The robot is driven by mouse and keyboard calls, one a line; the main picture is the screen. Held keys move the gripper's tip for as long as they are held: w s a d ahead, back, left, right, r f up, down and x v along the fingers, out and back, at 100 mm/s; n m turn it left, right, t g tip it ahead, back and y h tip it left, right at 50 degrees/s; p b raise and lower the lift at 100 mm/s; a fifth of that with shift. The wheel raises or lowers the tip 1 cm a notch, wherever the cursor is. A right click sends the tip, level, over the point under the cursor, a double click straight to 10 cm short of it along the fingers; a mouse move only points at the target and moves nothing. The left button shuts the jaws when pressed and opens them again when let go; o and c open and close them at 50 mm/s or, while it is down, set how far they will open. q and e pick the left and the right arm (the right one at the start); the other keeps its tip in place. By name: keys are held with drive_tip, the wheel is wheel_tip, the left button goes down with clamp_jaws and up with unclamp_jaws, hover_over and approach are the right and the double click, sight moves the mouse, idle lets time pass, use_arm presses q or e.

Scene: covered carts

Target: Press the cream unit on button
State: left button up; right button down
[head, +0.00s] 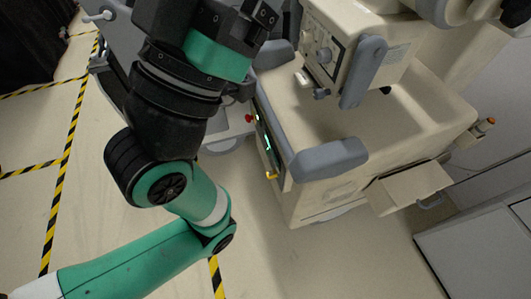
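The cream unit (330,195) is a large cream cart with grey bumpers, right of centre in the head view. A dark panel with a green-lit display (265,140) is on its left side, with a small yellow part (271,176) below it. A cream box with a dial and knobs (322,55) sits above the cart's tray. I cannot tell which control is the on button. My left gripper (262,14) is at the top edge, left of the cream box and apart from the panel. Its fingers are partly cut off, so its opening is unclear. My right gripper is not in view.
A grey cart with a red button (249,117) stands behind my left arm. An open cream drawer (412,187) juts from the unit's right side. Grey cabinets (480,250) are at the lower right.

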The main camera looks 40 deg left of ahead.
use_arm(q)
clamp_jaws()
idle(1.4)
